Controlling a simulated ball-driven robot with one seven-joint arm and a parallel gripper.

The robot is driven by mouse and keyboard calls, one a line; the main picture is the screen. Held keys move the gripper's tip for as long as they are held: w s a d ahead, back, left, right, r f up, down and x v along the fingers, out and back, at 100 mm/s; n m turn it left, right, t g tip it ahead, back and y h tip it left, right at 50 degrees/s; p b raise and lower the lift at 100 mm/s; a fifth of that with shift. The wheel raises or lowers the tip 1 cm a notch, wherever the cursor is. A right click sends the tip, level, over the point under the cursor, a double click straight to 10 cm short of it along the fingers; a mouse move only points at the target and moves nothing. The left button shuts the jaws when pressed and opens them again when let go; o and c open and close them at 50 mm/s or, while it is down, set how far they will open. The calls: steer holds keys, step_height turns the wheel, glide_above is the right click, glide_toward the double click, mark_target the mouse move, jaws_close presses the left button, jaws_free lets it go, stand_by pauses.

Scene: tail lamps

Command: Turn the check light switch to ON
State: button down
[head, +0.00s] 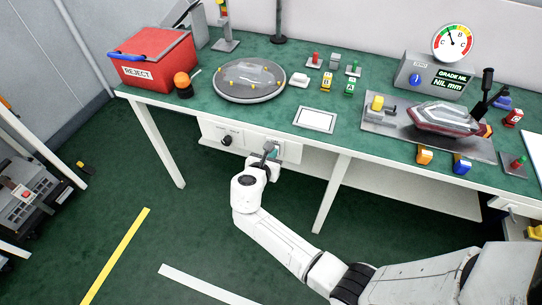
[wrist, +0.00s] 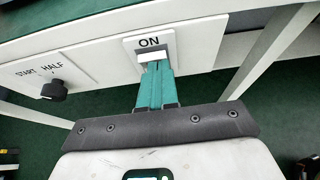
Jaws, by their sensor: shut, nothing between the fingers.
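The check light switch shows in the wrist view as a small white part (wrist: 151,56) under the word ON, set in a pale plate on the bench's front panel. My gripper's teal fingers (wrist: 156,70) are shut together with nothing between them. Their tips are right at the lower edge of the white part; I cannot tell whether they touch it. The fingers hide whatever is below it. In the head view my gripper (head: 271,149) is at the panel under the bench front, and the switch is mostly hidden behind it.
A black knob (wrist: 54,90) marked START and HALF is on the panel to the left. The green bench top (head: 225,112) overhangs the panel and carries a red REJECT bin (head: 155,60), a round turntable (head: 249,81) and lamp parts. A white bench leg (head: 331,194) stands to the right.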

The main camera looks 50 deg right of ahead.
steer(key=shift+r, duration=0.1)
steer(key=d+r+y+p, duration=0.1)
steer(key=p, duration=0.4)
steer(key=r+g+y+p, duration=0.1)
steer(key=y+p, duration=0.1)
steer(key=p, duration=0.3)
steer(key=shift+w+d, duration=0.3)
steer(key=shift+d, duration=0.1)
steer(key=shift+d+y+p, duration=0.1)
steer(key=shift+y+p, duration=0.2)
steer(key=shift+p, duration=0.5)
